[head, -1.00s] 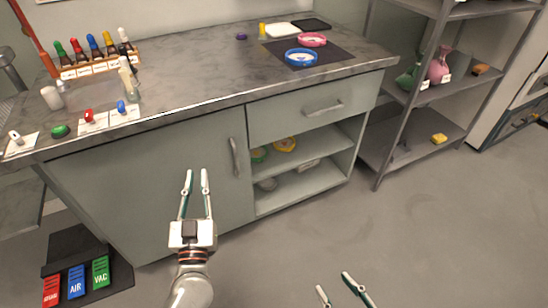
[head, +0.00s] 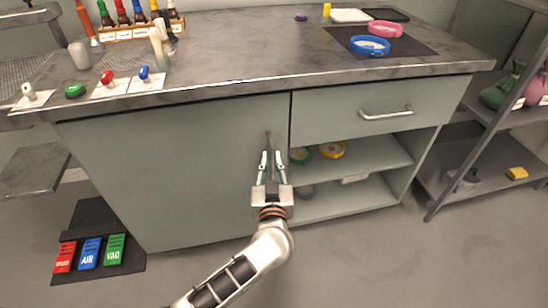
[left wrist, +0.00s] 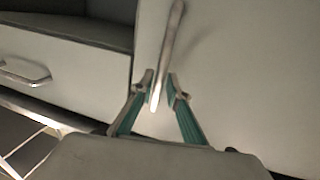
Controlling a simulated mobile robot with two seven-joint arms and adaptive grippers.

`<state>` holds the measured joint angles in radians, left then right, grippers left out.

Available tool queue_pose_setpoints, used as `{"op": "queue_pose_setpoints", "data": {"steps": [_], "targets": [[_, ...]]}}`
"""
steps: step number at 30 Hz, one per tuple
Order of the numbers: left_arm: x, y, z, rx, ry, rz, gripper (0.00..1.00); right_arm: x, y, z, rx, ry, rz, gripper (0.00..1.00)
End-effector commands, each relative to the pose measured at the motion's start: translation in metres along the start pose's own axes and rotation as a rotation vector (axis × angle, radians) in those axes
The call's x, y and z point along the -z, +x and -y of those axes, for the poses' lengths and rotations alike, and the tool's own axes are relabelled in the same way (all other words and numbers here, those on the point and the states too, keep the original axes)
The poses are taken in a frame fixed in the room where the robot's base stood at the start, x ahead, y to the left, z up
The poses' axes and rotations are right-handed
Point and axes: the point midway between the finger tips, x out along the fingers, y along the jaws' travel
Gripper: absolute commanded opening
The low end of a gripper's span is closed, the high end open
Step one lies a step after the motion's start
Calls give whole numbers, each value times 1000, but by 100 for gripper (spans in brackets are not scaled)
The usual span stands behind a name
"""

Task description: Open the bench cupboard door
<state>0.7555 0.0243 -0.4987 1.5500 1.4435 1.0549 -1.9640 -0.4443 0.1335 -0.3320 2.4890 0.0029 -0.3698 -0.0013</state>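The bench cupboard door (head: 180,180) is a flat grey-green panel on the left of the bench front, and it is closed. Its vertical metal handle (head: 269,142) is near the door's right edge. My left gripper (head: 271,155) is at the handle's lower part, with a finger on each side. In the left wrist view the handle (left wrist: 168,50) runs down between the two fingertips (left wrist: 160,82). The fingers look open around it; firm contact cannot be seen. My right gripper is out of view.
A closed drawer (head: 350,115) and open shelves (head: 350,155) with coloured rings are right of the door. Red, blue and green pedals (head: 90,253) lie on the floor at left. A metal rack (head: 490,125) stands at right. The floor in front is clear.

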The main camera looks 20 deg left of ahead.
Motion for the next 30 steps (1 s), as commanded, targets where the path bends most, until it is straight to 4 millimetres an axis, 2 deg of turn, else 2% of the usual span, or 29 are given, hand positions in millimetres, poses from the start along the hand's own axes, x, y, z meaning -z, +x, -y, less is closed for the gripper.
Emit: {"op": "queue_pose_setpoints", "data": {"steps": [1, 6, 15, 17, 30], "targets": [[-5, 5, 0, 0, 3, 3, 16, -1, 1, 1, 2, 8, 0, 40], [-2, 16, 0, -1, 2, 1, 16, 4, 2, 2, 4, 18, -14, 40], [1, 18, 0, -1, 1, -1, 16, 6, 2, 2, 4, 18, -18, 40], [1, 18, 0, -1, 1, -1, 0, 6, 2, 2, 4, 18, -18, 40], [3, 16, 2, -10, 1, -4, 0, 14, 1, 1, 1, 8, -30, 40]]}}
